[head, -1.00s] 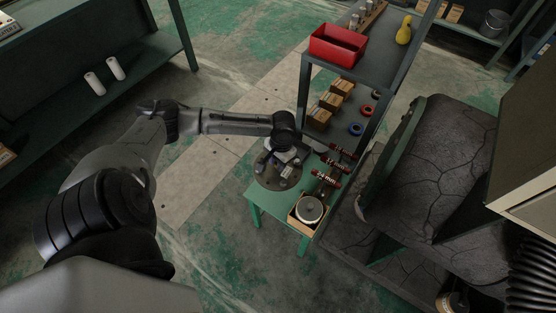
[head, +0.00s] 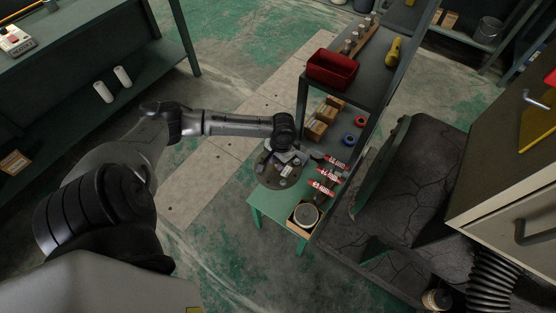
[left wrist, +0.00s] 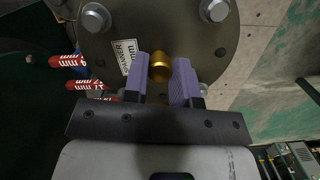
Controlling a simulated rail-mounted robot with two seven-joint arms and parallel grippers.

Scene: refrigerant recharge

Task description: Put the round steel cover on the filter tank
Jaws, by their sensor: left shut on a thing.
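The round steel cover (head: 279,172) is a grey disc with bolt heads round its rim and a white label. It lies over the left edge of the low green bench in the head view. The left wrist view shows its face (left wrist: 190,30) close up, with a brass knob (left wrist: 160,67) in the middle. My left gripper (left wrist: 160,80) is shut on that knob with its two lilac fingers. I cannot tell whether the cover touches the bench. I cannot pick out the filter tank for sure. My right gripper is out of view.
Red pieces with white markings (head: 327,174) lie right of the cover. A round grey-topped thing in a box (head: 305,215) stands at the bench's front corner. A red bin (head: 332,69) is on the upper shelf. A cabinet (head: 515,215) stands at right. Floor left of the bench is clear.

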